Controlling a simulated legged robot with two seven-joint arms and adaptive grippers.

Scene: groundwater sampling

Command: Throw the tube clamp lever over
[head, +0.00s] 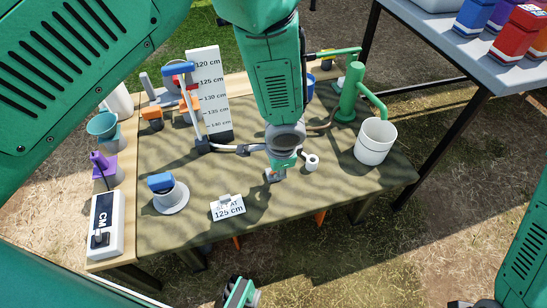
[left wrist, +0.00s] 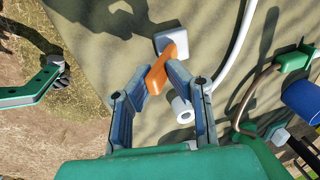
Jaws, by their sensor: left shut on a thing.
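The tube clamp shows in the left wrist view as a white block (left wrist: 178,42) with an orange lever (left wrist: 157,74) sticking out toward me. My left gripper (left wrist: 160,77) has its two blue-grey fingers on either side of the lever, shut on it. In the head view my left gripper (head: 276,174) is low over the middle of the table and mostly hides the clamp. A white tube (left wrist: 240,45) runs beside the clamp. My right gripper (head: 240,292) is at the bottom edge, off the front of the table; its fingers are unclear.
A white roll (head: 311,161) lies close to my left gripper. A "125 cm" card (head: 228,208) lies in front. A scale board (head: 212,95) stands behind. A green pump (head: 348,100) and white bucket (head: 375,142) stand at right.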

